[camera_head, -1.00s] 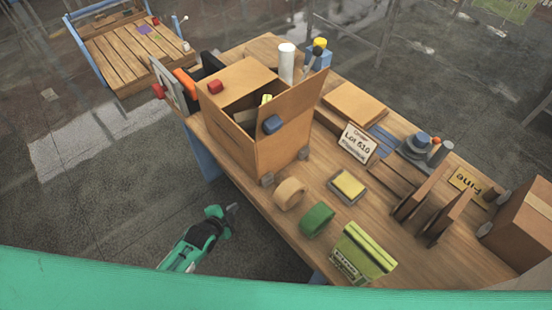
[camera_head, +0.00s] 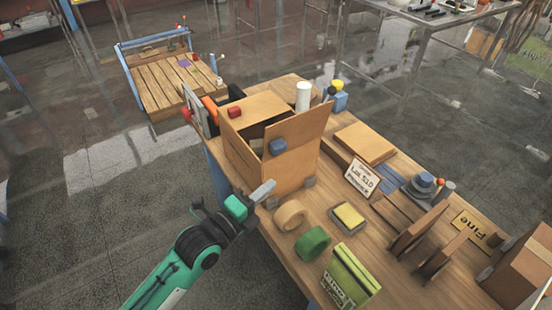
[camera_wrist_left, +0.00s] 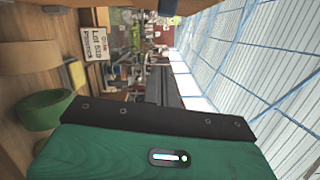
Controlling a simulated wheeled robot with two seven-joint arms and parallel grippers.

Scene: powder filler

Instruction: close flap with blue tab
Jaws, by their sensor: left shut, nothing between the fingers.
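An open cardboard box (camera_head: 240,152) stands on the wooden table. Its flap with the blue tab (camera_head: 278,146) stands up and open on the right side of the box; the flap's board (camera_head: 305,153) leans outward a little. Another flap with a red tab (camera_head: 235,112) lies about flat over the left part of the opening. My left gripper (camera_head: 264,190) is shut and empty, at the box's near lower side, below and left of the blue tab. Contact with the box cannot be told. The left wrist view shows the green gripper body (camera_wrist_left: 150,155), not the blue tab. My right gripper is out of view.
A tan tape roll (camera_head: 290,215), a green tape roll (camera_head: 312,243) and a yellow-topped pad (camera_head: 348,215) lie right of my gripper. A white cylinder (camera_head: 303,96) stands behind the box. A lot sign (camera_head: 361,178) stands to the right. Open floor lies left of the table.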

